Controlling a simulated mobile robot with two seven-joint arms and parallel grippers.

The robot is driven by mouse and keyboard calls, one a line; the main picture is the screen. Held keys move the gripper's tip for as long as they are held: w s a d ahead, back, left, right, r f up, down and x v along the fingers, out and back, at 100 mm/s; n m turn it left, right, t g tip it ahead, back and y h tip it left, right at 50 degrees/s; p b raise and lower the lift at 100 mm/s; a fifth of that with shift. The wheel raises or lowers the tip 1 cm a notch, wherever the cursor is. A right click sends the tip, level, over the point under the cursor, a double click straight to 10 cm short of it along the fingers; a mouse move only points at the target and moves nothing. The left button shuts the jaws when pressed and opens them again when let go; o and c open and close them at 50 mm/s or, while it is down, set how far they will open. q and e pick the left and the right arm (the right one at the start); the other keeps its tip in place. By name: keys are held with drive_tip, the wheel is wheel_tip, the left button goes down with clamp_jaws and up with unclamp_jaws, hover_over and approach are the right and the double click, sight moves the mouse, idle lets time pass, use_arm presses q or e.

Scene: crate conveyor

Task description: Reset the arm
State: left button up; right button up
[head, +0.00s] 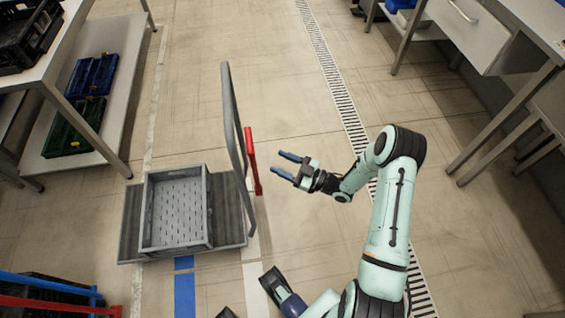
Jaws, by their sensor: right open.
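My right gripper (287,166) is open and empty, with its two blue-tipped fingers pointing left. It hangs in the air just right of the platform trolley's handle (230,115), apart from it in the picture. My right arm comes up from the bottom right and is bent at the elbow. My left gripper does not show clearly; only a dark part of mine is at the bottom edge.
A grey crate (147,215) stands on the trolley (130,225). A red bar (252,162) is beside the handle. A shelf rack (122,60) with blue (92,74) and green (66,137) crates is at left. Desks (470,35) stand at right.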

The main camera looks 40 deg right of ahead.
idle(0.3)
drive_tip(key=s+a+f+m+g+h+p, duration=0.35)
drive_tip(key=a+f+m+g+p, duration=0.35)
drive_tip(key=a+p, duration=0.3)
use_arm(q)
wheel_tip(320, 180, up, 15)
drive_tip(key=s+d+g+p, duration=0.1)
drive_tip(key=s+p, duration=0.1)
drive_tip(key=p, duration=0.3)
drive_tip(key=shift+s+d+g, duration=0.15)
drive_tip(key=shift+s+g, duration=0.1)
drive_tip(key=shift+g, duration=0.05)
use_arm(e)
drive_tip(key=s+a+m+g, duration=0.1)
drive_tip(key=s+a+g, duration=0.2)
drive_tip(key=s, duration=0.3)
drive_tip(key=s+a+m+g+h, duration=0.1)
drive_tip(key=s+a+g, duration=0.3)
drive_tip(key=s, duration=0.3)
drive_tip(key=s+a+r+m+g, duration=0.1)
drive_tip(key=s+a+m+g, duration=0.1)
drive_tip(key=s+a+g, duration=0.2)
drive_tip(key=s, duration=0.3)
drive_tip(key=shift+s, duration=0.15)
